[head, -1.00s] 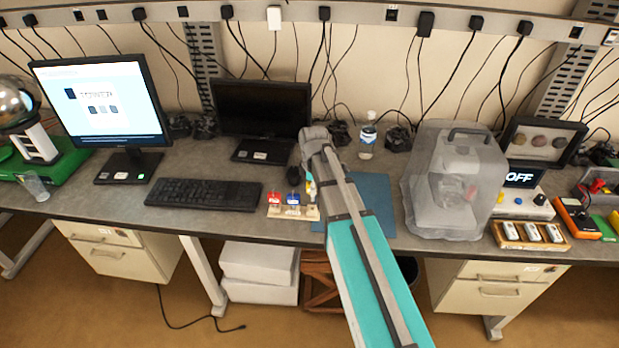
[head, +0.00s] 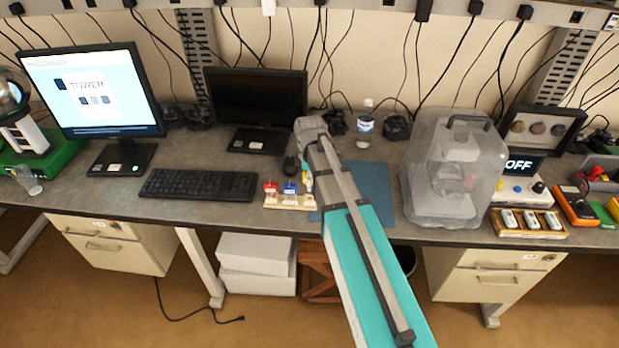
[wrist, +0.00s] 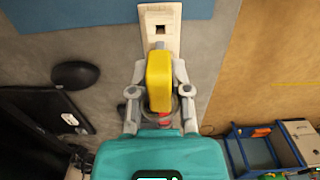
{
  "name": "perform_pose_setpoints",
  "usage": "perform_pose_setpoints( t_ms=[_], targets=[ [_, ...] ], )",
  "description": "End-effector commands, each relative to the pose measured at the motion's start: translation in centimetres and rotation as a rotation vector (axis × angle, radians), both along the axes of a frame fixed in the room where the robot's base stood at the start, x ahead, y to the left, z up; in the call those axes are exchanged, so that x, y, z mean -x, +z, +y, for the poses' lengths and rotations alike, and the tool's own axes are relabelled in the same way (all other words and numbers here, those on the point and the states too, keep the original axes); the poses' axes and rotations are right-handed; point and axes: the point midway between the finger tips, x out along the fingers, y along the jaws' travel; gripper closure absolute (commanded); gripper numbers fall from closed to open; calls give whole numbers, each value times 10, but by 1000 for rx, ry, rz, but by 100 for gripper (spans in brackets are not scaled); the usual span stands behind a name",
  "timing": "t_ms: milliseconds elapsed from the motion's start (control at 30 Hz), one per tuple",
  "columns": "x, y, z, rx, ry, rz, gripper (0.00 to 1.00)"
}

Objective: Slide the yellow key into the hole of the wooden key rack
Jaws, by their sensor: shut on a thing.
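The wooden key rack (head: 296,207) lies on the bench in front of the black monitor, with a red key (head: 271,187) and a blue key (head: 290,188) standing at its left and middle. In the wrist view the rack (wrist: 172,45) shows a dark square hole (wrist: 158,33) near its far end. My gripper (wrist: 159,82) is shut on the yellow key (wrist: 159,72), holding it over the rack, just short of that hole in the picture. The key's lower end is largely hidden, so its height is unclear. Part of the red key shows behind it.
A blue mat (head: 368,187) lies right of the rack, and a keyboard (head: 198,184) lies to its left. A mouse (head: 290,165) sits behind it. A clear box (head: 450,170) stands further right. The bench's front edge is close to the rack.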

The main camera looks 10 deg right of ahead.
Motion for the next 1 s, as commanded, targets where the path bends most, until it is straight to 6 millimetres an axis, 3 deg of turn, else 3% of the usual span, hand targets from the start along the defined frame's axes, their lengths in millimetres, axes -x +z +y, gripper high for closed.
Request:
perform_pose_setpoints(
  t_ms=[400,1000],
  targets=[
    [0,-25,1,0,0,0,100],
    [0,-28,0,0,0,0,100]
  ],
)
